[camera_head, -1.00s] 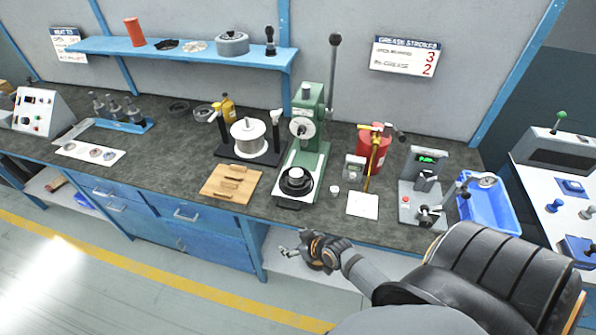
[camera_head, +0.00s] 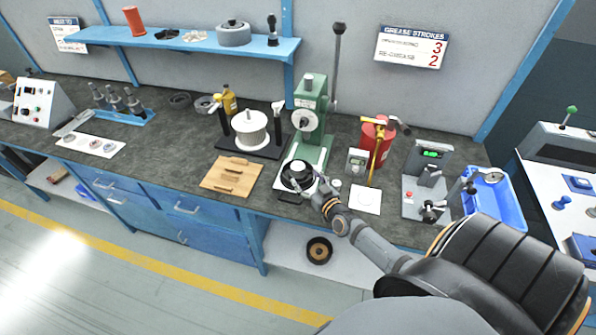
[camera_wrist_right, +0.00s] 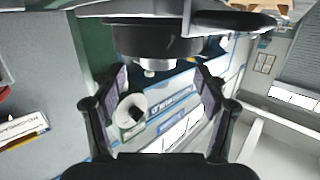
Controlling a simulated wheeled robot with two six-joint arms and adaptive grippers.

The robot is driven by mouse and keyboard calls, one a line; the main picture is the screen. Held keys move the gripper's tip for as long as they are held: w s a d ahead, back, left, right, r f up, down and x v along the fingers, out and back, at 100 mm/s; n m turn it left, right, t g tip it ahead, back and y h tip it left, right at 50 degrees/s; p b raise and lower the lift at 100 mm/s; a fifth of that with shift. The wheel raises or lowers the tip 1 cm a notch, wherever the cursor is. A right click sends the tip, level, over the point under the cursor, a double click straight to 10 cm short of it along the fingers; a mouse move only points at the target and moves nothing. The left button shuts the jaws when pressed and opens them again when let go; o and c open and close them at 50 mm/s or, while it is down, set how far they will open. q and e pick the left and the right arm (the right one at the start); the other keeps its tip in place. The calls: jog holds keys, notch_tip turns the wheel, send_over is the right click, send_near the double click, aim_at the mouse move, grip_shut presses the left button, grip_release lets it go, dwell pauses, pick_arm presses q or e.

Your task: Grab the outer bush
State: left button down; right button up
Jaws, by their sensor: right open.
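A black round part (camera_head: 297,172) sits on the base of the green press (camera_head: 311,125) at the bench's front. My right gripper (camera_head: 311,184) is open at the front right of this part, its fingers close to it; I cannot tell whether they touch. In the right wrist view, a black round body (camera_wrist_right: 150,40) with a short silver cylinder (camera_wrist_right: 152,64) under it shows above and between the open fingers (camera_wrist_right: 163,80). A small pale cup-like piece (camera_head: 336,183) stands just right of the press. Which piece is the outer bush is not clear. My left gripper is out of view.
A wooden block board (camera_head: 231,177) lies left of the press, with a white spool (camera_head: 250,127) behind it. A white pad (camera_head: 366,200), a red container (camera_head: 375,140) and a grey device (camera_head: 425,180) stand to the right. A dark ring (camera_head: 319,250) lies on the lower shelf.

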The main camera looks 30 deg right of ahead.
aim_at(301, 171)
jog(key=shift+w+d+f, duration=0.1)
jog(key=shift+w+f, duration=0.1)
jog(key=shift+w, duration=0.7)
jog(key=w, duration=0.1)
jog(key=w+b, duration=0.1)
jog(key=w, duration=0.1)
jog(key=w+b, duration=0.1)
jog(key=w, duration=0.1)
jog(key=shift+d+f, duration=0.15)
jog(key=shift+d, duration=0.15)
jog(key=shift+s, duration=0.1)
jog(key=shift+c, duration=1)
jog(key=c, duration=1.2)
jog(key=shift+c, duration=0.3)
jog(key=shift+r, duration=0.2)
